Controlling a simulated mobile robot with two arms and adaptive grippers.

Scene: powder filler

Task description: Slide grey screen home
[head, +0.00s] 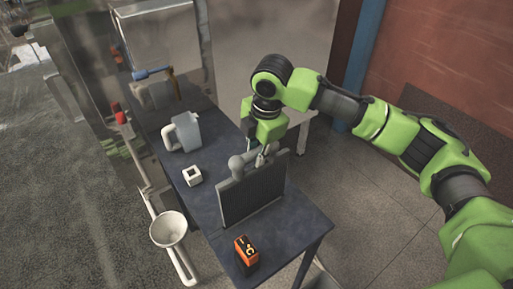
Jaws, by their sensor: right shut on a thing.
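The grey screen (252,191) is a dark flat panel standing upright on the dark blue table, with a lighter grey arm or mount behind its top edge. My right gripper (265,155) comes down from above behind the screen and is shut at its top edge, on the screen as far as I can tell. The fingertips are partly hidden by the screen and the grey mount. My left gripper is not in view.
On the table (296,228) stand a pale jug (186,133), a small white square block (192,176) and an orange-black box (246,251) near the front. A white funnel (168,229) is left of the table. Metal machinery stands behind; open floor lies right.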

